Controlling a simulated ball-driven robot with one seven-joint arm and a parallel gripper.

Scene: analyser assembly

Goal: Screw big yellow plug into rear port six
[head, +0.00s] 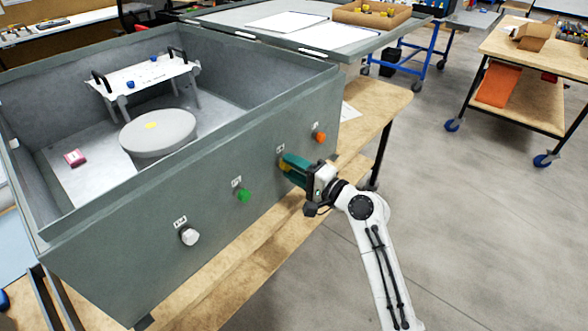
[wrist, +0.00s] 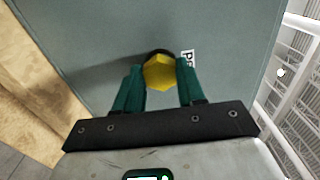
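The big yellow plug (wrist: 159,72) is at a dark round port in the grey wall of the analyser box (head: 90,268). In the wrist view the two green fingers of my gripper (wrist: 161,82) stand on either side of the plug's yellow head, close against it. In the head view my gripper (head: 292,168) is at the wall between the green plug and the orange plug, and a bit of yellow shows at its fingertips. A white label (wrist: 188,59) beside the port is partly hidden by a finger. How deep the plug sits is hidden.
A white plug (head: 189,236), a green plug (head: 243,195) and an orange plug (head: 320,137) sit along the same wall. Inside the open box are a round grey drum (head: 158,132) and a white rack (head: 143,77). A wooden bench (head: 377,100) supports the box.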

